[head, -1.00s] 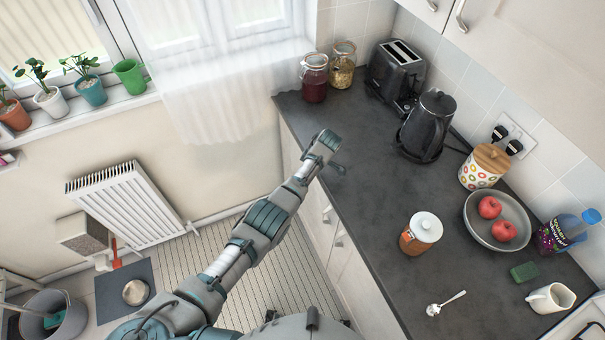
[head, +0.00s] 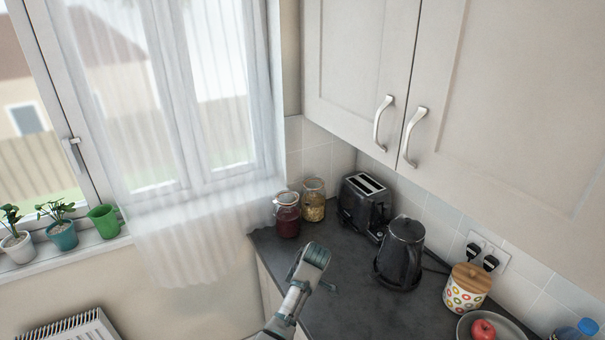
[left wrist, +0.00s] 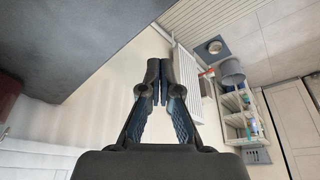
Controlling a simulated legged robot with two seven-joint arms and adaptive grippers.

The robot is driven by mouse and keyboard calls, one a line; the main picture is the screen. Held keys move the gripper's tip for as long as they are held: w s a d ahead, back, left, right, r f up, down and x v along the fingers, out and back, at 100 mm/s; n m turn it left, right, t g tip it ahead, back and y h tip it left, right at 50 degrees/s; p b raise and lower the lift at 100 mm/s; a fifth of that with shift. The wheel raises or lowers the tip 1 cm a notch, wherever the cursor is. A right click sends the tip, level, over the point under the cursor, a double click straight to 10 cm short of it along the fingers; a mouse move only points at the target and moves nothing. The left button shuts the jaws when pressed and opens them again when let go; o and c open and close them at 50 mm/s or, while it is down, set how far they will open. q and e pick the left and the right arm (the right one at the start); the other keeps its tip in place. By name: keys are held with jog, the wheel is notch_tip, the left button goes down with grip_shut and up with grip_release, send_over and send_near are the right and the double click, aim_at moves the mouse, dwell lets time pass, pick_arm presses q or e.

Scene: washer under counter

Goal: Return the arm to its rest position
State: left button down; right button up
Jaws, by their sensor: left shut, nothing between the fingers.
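My left arm comes in from the bottom of the head view, with its grey wrist over the left edge of the dark worktop (head: 350,318). My left gripper (head: 328,286) is small and partly hidden behind the wrist there. In the left wrist view the left gripper (left wrist: 160,75) is shut, its two black fingers together with nothing between them. It is in the air, clear of the wall and radiator behind it in that view. My right gripper is not in view.
Two jars (head: 287,214), a toaster (head: 365,203) and a black kettle (head: 402,252) stand beyond the left wrist. Upper cupboards (head: 500,120) hang at the right. The left wrist view shows a radiator (left wrist: 187,82) and a rack (left wrist: 241,115). The worktop by the wrist is bare.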

pick_arm(q)
jog(key=s+a+f+m+h, duration=0.2)
jog(key=s+a+f+m, duration=0.25)
jog(key=s+f, duration=0.4)
jog(key=s+a+f+m+h, duration=0.1)
jog(key=s+a+f+m, duration=0.35)
jog(key=f, duration=0.75)
jog(key=s+a+r+m+t, duration=0.15)
jog(key=s+a+m, duration=0.3)
jog(key=s, duration=0.85)
jog(key=s+a+r+m+t, duration=0.1)
jog(key=s+a+r+m, duration=0.3)
jog(key=s, duration=0.9)
notch_tip(320, 180, down, 29)
jog(key=s+a+g, duration=0.1)
jog(key=s, duration=0.1)
jog(key=s+a+f+g, duration=0.1)
jog(key=s+a+f, duration=0.2)
jog(key=s+f, duration=1.2)
jog(key=shift+s+h, duration=0.3)
jog(key=shift+s, duration=1.1)
